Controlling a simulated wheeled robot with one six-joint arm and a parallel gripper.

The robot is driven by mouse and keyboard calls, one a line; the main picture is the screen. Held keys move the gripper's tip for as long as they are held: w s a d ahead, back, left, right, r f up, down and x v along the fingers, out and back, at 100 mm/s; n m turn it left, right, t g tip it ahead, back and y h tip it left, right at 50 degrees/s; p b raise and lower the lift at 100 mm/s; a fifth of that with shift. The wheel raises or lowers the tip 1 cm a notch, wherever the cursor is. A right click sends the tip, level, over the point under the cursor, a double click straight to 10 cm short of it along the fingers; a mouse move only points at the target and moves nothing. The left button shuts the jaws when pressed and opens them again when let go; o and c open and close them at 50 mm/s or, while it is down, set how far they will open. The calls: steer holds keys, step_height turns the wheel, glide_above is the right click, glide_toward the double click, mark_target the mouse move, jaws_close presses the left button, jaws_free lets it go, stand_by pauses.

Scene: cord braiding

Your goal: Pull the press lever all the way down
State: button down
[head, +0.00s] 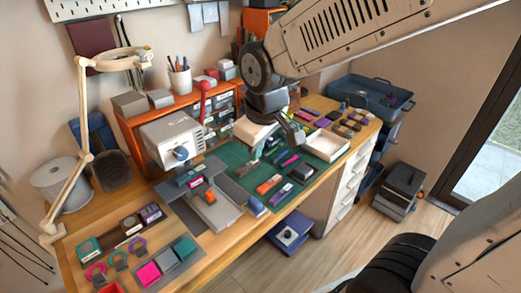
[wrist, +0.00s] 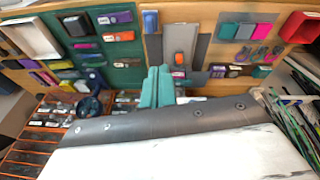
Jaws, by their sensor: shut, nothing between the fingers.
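The press (head: 172,138) is a pale grey box-shaped machine with a blue round knob on its front, at the left middle of the head view. A lever with a red ball end (head: 205,87) stands up at its right side, raised and upright. Its grey base plate (head: 222,214) extends forward with a small orange piece on it. My gripper (head: 256,163) is to the right of the press, above the green mat and apart from the lever. Its teal fingers (wrist: 157,88) are shut and empty in the wrist view. I cannot make out the lever in the wrist view.
An orange shelf (head: 160,108) with small drawers stands behind the press. A lamp arm (head: 82,110) rises at the left. Small coloured blocks lie on the green mat (head: 235,158), and a white tray (head: 325,146) is on the right.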

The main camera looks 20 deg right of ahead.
steer(key=shift+s+d+r, duration=0.15)
steer(key=shift+s, duration=0.3)
steer(key=shift+s+d+r, duration=0.15)
steer(key=shift+s, duration=0.3)
